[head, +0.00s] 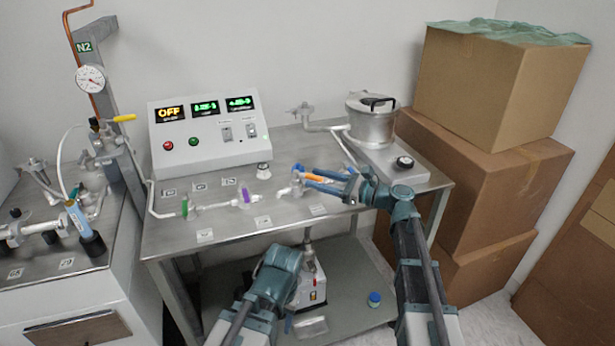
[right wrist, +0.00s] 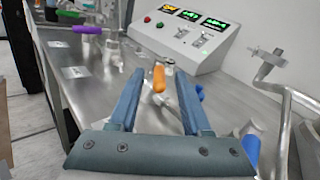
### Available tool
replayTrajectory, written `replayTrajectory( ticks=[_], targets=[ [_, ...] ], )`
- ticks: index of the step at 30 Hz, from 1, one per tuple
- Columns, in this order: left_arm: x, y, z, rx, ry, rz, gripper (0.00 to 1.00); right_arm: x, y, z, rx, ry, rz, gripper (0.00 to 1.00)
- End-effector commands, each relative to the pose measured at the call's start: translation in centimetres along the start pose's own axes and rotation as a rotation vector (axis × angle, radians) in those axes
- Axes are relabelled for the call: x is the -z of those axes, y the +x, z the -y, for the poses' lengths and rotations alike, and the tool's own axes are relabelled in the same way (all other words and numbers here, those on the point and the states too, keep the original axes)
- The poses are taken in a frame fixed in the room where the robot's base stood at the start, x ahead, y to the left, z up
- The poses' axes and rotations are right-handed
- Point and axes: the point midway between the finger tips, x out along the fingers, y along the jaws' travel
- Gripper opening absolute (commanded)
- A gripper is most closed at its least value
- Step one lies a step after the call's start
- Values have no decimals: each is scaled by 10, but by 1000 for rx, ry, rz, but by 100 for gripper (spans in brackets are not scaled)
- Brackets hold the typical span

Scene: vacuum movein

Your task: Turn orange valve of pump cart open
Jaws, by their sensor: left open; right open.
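The orange valve handle (head: 314,177) sits on the metal pipework at the right part of the cart's steel top (head: 225,218). My right gripper (head: 301,178) is open, its blue fingers reaching over the valve from the right. In the right wrist view the orange handle (right wrist: 159,78) stands between the two open fingers (right wrist: 158,92), near their tips, with a visible gap on each side.
Green (head: 185,206) and purple (head: 246,194) valve handles stand left on the same pipe line. A control box (head: 208,135) with lit displays is behind. A metal pot (head: 372,122) stands at the back right. Stacked cardboard boxes (head: 490,180) limit the right side.

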Motion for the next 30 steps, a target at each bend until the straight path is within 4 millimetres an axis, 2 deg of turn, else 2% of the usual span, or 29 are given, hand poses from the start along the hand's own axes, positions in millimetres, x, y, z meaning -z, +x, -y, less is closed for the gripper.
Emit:
replayTrajectory(
  ticks=[1,6,12,18,27,30],
  targets=[
    [0,0,0,0,0,0,48,0,-14,-1,5,0,-1,48],
    [0,0,0,0,0,0,48,0,-50,0,4,0,-1,48],
    [0,0,0,0,0,0,48,0,-81,0,4,0,-1,48],
    [0,0,0,0,0,0,48,0,-95,0,2,0,0,48],
    [0,0,0,0,0,0,48,0,-97,0,1,0,0,48],
    [0,-2,0,0,0,0,48,-1,-96,0,1,-10,-3,32]
  ],
)
